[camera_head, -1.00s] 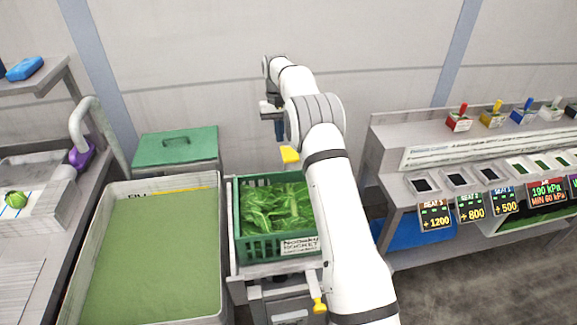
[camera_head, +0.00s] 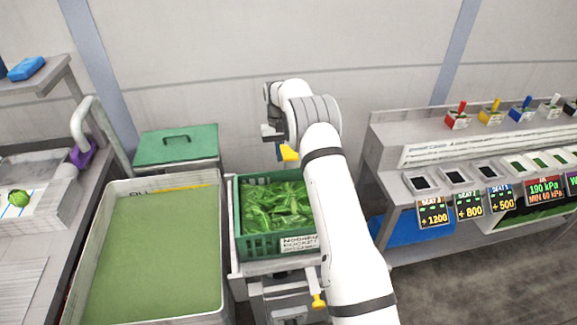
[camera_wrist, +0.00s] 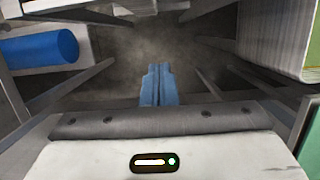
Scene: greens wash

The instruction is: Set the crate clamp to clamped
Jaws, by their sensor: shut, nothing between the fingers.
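The green crate (camera_head: 262,246) is full of leafy greens (camera_head: 275,206) and sits on a grey stand, its right side hidden by my arm. A yellow handle (camera_head: 289,152) stands at the crate's back edge, and another yellow-tipped lever (camera_head: 318,300) is at the stand's front. Which belongs to the crate clamp, and its setting, I cannot tell. My gripper (camera_head: 279,153) is behind the crate, close to the back yellow handle; whether they touch is unclear. In the wrist view its blue fingers (camera_wrist: 158,78) are shut together with nothing between them; no yellow handle shows there.
A wash tank (camera_head: 90,265) of green water stands left of the crate, with a green lidded box (camera_head: 176,146) behind it. A bench (camera_head: 405,150) with coloured switches and displays stands right. A blue cylinder (camera_wrist: 40,47) shows at left in the wrist view.

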